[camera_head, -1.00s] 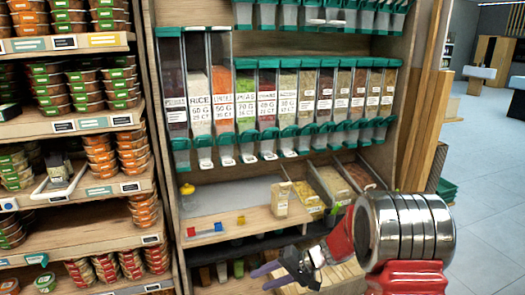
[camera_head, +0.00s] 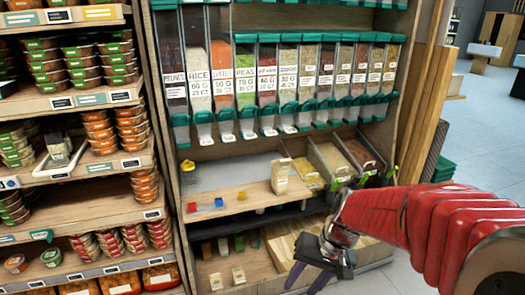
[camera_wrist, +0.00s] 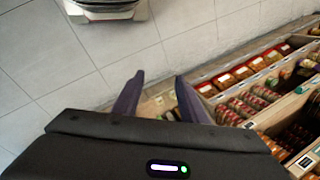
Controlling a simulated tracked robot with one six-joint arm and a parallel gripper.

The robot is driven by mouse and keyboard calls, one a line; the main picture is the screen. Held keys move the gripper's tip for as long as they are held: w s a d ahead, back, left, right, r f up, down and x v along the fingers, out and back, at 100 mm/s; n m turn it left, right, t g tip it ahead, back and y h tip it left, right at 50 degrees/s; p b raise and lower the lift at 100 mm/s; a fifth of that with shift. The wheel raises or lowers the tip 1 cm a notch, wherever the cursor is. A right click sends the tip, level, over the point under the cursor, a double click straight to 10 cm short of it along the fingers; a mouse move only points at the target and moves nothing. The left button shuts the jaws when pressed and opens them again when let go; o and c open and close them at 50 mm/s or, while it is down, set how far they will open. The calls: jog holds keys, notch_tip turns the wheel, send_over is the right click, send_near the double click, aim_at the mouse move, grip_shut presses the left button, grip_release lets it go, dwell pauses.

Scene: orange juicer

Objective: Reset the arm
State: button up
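My gripper (camera_head: 322,268) hangs at the end of my red arm, low in the right half of the head view, in front of the lower shelf of the dispenser rack. In the wrist view my gripper (camera_wrist: 158,92) shows two dark purple fingers spread apart with nothing between them. The gripper is open and empty. Grey floor tiles and shelves of packed food lie beyond the fingers in the wrist view.
A rack of labelled grain dispensers (camera_head: 247,85) stands in the middle, above a wooden counter (camera_head: 240,199) with a beige carton (camera_head: 280,177). Shelves of stacked food tubs (camera_head: 95,62) are at left. Open grey floor (camera_head: 485,125) is at right.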

jog(key=s+d+r+n+t+h, duration=0.2)
jog(key=s+d+r+t, duration=0.3)
jog(key=s+r, duration=0.6)
jog(key=shift+s+d+r+h, duration=0.2)
jog(key=shift+d+r+h, duration=0.3)
jog(key=shift+r+h, duration=0.35)
jog(key=shift+f, duration=0.1)
jog(key=shift+c, duration=0.5)
